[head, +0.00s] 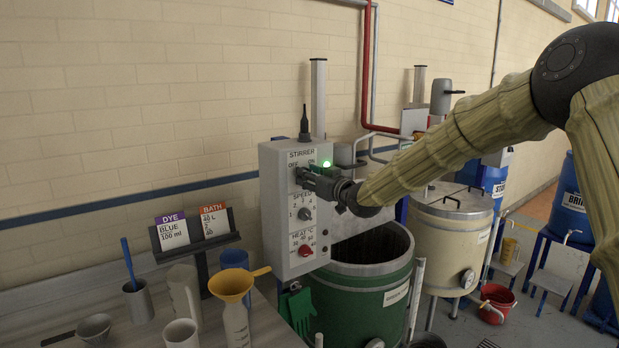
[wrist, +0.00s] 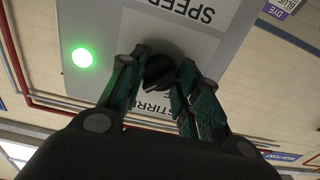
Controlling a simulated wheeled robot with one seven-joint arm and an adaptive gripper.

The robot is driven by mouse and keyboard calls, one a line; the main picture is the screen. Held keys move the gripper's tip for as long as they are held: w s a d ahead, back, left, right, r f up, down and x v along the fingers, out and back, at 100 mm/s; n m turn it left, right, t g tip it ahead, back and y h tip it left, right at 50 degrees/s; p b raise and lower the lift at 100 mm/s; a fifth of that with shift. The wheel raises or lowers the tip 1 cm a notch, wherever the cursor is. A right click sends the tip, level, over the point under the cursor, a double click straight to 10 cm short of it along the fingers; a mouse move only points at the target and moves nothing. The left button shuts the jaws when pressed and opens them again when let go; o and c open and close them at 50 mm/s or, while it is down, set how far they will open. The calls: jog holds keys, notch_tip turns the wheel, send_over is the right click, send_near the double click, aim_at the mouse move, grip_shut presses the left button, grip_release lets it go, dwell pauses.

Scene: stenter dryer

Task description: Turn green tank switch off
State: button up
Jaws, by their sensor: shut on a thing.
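The grey control panel (head: 275,185) stands beside the green tank (head: 362,290), with STIRRER, SPEED and HEAT controls from top to bottom. My gripper (head: 307,179) reaches in from the right and is at the STIRRER switch at the top. In the upside-down wrist view, my gripper (wrist: 165,78) has its fingers shut on the black STIRRER switch (wrist: 159,70), one on each side.
The black SPEED knob (head: 304,214) and red HEAT knob (head: 305,250) sit below on the panel. A bench at left holds a yellow funnel (head: 237,283) and several cups. A cream tank (head: 450,240) stands right of the green tank, with a red bucket (head: 496,303) beyond.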

jog(key=shift+f+b, duration=0.15)
jog(key=shift+b, duration=0.25)
jog(key=n+b, duration=1.8)
jog(key=b, duration=0.3)
jog(key=o, duration=1.1)
jog(key=shift+c, duration=0.2)
